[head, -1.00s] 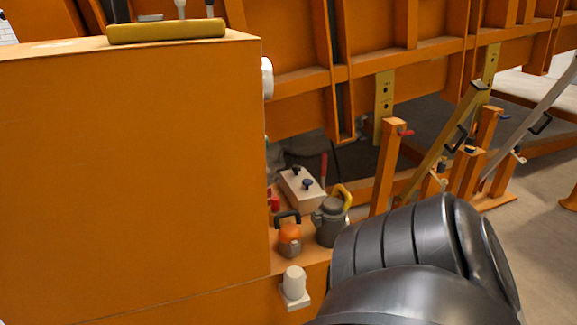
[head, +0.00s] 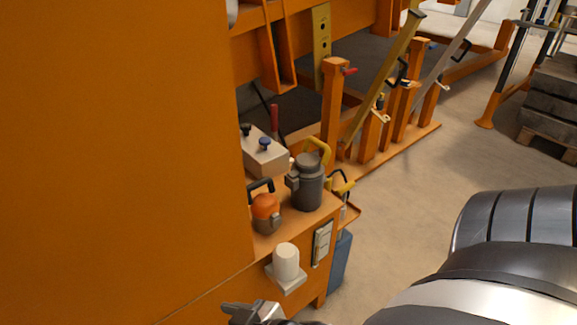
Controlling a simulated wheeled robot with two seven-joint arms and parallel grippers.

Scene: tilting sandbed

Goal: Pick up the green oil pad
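I see no green oil pad in the head view. The big black and silver link at the right is part of my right arm. A grey metal gripper tip (head: 255,312), most likely of my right gripper, shows at the bottom edge below the white cup-shaped fitting. It is cut off by the frame, so its opening cannot be told. My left gripper is not in view.
A large orange panel (head: 110,150) fills the left. Beside it an orange ledge holds an orange lantern-like item (head: 265,210), a dark grey canister (head: 307,185) and a pale box (head: 262,155). A white fitting (head: 286,262) juts out front. Floor (head: 410,190) at right is clear.

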